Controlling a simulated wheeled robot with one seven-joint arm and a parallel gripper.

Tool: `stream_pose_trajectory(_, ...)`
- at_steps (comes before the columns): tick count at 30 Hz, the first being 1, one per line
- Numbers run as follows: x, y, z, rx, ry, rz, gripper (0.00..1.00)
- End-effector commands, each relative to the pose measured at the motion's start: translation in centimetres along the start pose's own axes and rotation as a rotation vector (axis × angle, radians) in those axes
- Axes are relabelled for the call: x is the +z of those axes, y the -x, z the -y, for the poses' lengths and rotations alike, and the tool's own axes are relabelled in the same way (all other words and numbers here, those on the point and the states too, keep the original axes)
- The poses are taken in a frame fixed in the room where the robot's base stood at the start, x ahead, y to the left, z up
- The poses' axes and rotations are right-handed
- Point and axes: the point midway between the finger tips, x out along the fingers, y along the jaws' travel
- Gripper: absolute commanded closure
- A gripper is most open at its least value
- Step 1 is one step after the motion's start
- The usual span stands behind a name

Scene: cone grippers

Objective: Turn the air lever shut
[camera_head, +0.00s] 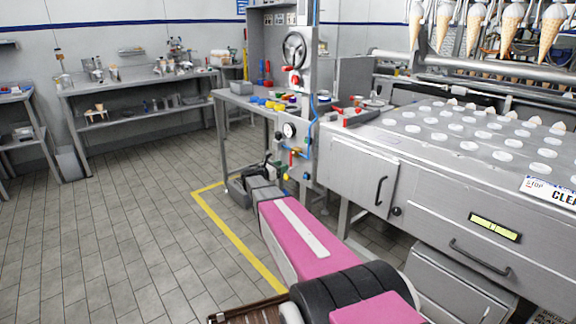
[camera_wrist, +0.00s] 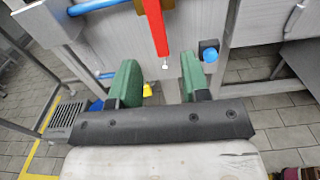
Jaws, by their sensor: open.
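The air lever (camera_wrist: 157,28) is a red bar that comes down from the top edge in the wrist view. Its lower end lies between the two green finger pads of my gripper (camera_wrist: 161,72), with a gap on each side. The gripper is open and holds nothing. In the head view a small red part, probably this lever (camera_head: 294,152), shows on the grey panel below a round gauge (camera_head: 289,130). My gripper is at the panel's lower left there, small and partly hidden by my arm. The lever's upper end is cut off in the wrist view.
A blue pipe (camera_wrist: 97,6) and a blue knob (camera_wrist: 209,50) are close to the fingers. The grey machine (camera_head: 460,190) stands right of the panel. A workbench (camera_head: 150,80) stands at the back left. The tiled floor (camera_head: 110,230) at left is clear.

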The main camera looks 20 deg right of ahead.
Motion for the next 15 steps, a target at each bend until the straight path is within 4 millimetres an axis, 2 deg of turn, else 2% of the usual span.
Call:
stream_pose_trajectory(1,0.0,1.1,0.1,0.002,0.0,0.0,0.57)
stream_pose_trajectory(6,0.0,3.5,0.0,0.002,-0.001,0.0,0.57)
stream_pose_trajectory(15,0.0,4.8,0.0,0.0,-0.001,0.0,0.57)
